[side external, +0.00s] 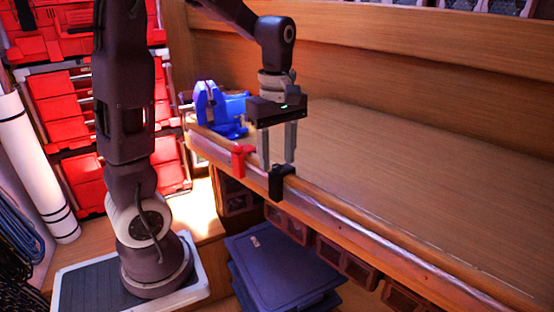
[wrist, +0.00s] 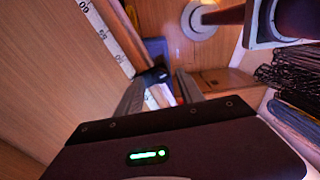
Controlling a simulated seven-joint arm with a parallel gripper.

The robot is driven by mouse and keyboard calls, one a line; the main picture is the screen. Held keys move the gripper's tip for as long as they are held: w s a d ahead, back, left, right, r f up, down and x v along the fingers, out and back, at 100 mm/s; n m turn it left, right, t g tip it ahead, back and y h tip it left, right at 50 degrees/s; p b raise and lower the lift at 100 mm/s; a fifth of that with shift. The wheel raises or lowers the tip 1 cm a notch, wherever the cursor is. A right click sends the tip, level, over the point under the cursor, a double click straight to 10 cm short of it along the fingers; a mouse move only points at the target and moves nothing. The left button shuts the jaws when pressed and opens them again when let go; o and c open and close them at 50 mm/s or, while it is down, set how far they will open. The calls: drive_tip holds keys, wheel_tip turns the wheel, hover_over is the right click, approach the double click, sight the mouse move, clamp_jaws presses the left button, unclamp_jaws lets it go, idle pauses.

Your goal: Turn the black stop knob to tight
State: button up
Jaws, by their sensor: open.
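The black stop knob (side external: 281,183) sits on the front edge of the wooden bench in the side external view. It also shows as a dark block in the wrist view (wrist: 150,78), between the ends of the fingers. A red stop knob (side external: 241,160) is on the same edge, to its left. My gripper (side external: 277,163) is open and points down, with its fingertips just above or around the black knob. I cannot tell whether a finger touches it. The knob's turn position is too small to read.
A blue vise (side external: 212,110) stands at the bench's left end. The bench top (side external: 420,190) to the right is clear. Dark blue crates (side external: 275,265) stand on the floor below the edge. Red bins (side external: 68,120) line the left wall. A white measuring strip (wrist: 105,35) shows along the edge.

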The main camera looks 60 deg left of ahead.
drive_tip(key=shift+f, duration=0.7)
clamp_jaws()
drive_tip(key=shift+m, duration=0.4)
drive_tip(key=m, duration=0.3)
drive_tip(key=shift+m, duration=0.3)
drive_tip(key=m, duration=0.4)
drive_tip(key=shift+m, duration=0.3)
drive_tip(key=m, duration=0.4)
drive_tip(key=shift+m, duration=2.5)
